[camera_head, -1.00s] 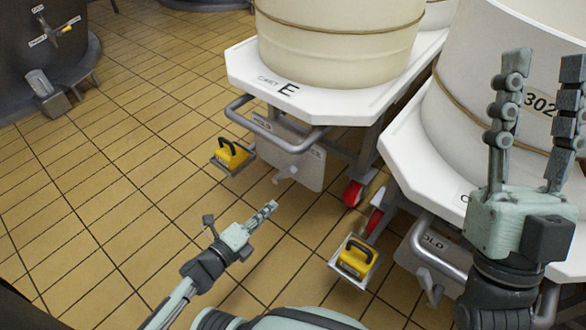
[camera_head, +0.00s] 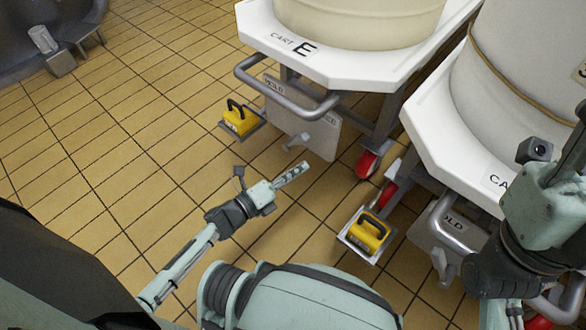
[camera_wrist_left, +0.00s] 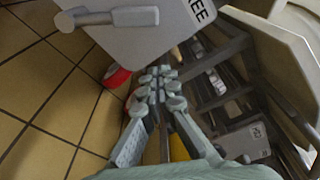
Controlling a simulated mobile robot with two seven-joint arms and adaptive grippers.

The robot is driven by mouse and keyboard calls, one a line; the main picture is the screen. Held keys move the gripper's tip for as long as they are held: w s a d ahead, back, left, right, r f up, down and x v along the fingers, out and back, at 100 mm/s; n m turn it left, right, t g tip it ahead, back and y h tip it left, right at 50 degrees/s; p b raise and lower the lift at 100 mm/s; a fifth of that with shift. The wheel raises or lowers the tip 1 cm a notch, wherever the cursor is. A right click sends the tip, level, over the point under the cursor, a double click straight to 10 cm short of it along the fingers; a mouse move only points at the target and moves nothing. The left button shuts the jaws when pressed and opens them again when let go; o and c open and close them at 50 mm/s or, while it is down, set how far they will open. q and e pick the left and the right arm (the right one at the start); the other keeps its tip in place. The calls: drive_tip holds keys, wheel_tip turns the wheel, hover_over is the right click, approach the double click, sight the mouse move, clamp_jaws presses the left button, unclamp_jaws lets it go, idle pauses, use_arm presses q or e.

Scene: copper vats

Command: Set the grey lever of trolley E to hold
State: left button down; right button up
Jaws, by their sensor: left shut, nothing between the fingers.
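Trolley E (camera_head: 365,62) is a white cart with a large cream vat on top. Below its front handle bar hangs a grey plate (camera_head: 318,135) with a HOLD label at left and another label at right. The small grey lever (camera_head: 297,141) sits low on this plate. In the left wrist view the lever (camera_wrist_left: 118,17) lies with its grip toward the FREE label. My left gripper (camera_head: 304,166) is shut and empty, just below the lever and apart from it. My right gripper (camera_head: 572,155) is at the right edge, its fingers partly cut off.
A second cart (camera_head: 440,150) stands close at the right, with its own HOLD plate (camera_head: 452,222). Yellow blocks with black handles sit by each cart, one at left (camera_head: 241,119) and one in front (camera_head: 368,234). Red wheels (camera_head: 367,163) show below.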

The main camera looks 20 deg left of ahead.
sight(297, 141)
use_arm(q)
drive_tip(key=w+r, duration=0.1)
drive_tip(key=w, duration=0.5)
drive_tip(key=shift+a+b, duration=0.3)
drive_tip(key=shift+a, duration=0.05)
drive_tip(key=shift+w+a+r, duration=0.1)
drive_tip(key=shift+w+r, duration=0.05)
drive_tip(key=shift+r, duration=0.05)
